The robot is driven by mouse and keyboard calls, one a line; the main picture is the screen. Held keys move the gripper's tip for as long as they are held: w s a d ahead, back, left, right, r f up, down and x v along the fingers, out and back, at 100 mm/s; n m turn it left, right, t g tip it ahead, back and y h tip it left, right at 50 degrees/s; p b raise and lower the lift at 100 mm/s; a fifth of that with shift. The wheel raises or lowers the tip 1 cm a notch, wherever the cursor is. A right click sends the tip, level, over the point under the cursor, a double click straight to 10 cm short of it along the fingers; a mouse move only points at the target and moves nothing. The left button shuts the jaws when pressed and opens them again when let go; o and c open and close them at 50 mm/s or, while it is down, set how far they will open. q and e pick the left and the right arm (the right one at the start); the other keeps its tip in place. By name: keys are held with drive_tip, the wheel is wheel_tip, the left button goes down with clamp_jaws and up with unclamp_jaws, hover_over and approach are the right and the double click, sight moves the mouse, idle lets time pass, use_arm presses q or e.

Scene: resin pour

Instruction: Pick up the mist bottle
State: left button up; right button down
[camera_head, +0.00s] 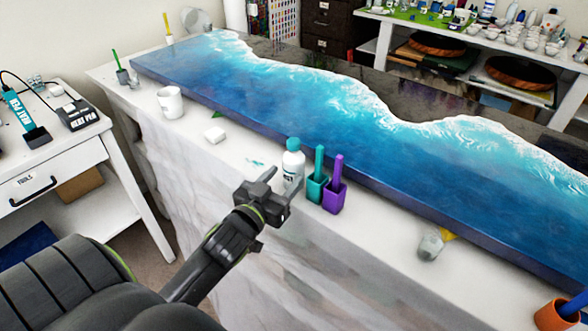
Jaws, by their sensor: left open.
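The mist bottle (292,163) is a white bottle with dark lettering on its label, standing upright on the near strip of the white worktop (205,111). My left gripper (273,190) is open just in front of its lower part, on the near side. The gripper hides part of the bottle's base, and I cannot tell whether the two touch. My right gripper is not in view.
A teal cup (316,188) and a purple cup (334,198) stand close on the bottle's right. Behind it lies the long blue resin slab (240,97). A white mug (170,102) and white block (214,134) are left. A grey-white container (431,245) is right.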

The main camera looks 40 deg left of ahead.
sight(298, 162)
use_arm(q)
drive_tip(key=shift+w+a+p, duration=0.15)
drive_tip(key=shift+w+p, duration=0.05)
drive_tip(key=shift+w, duration=1.55)
drive_tip(key=shift+w+a+p, duration=0.1)
drive_tip(key=shift+w+p, duration=0.05)
drive_tip(key=shift+w, duration=1.6)
drive_tip(key=shift+c, duration=0.2)
drive_tip(key=c, duration=0.7)
